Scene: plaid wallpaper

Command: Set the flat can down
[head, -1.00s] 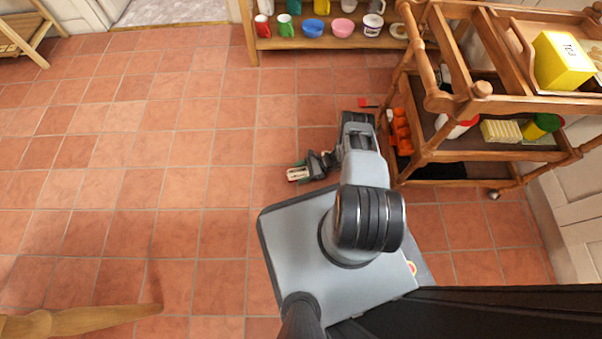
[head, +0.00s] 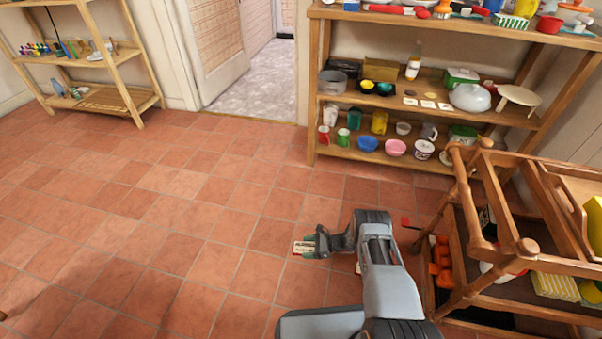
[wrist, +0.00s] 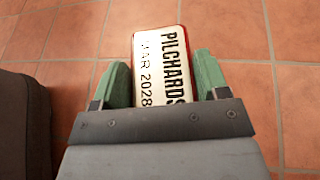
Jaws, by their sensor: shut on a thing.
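The flat can (wrist: 158,68) is a rounded rectangle with a white label reading PILCHARDS and a red edge. In the wrist view it sits between the two green fingertips of my gripper (wrist: 158,85), which is shut on it. In the head view the can (head: 303,248) sticks out to the left of my gripper (head: 312,244), over the tiled floor. The can's near end is hidden by the gripper body. I cannot tell its exact height above the floor.
A wooden shelf unit (head: 425,172) with bowls, cups and pots stands at the back. A wooden trolley (head: 462,215) stands close on the right, with orange items (head: 441,262) low down. Another shelf (head: 100,98) is at far left. The tiled floor (head: 190,215) on the left is open.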

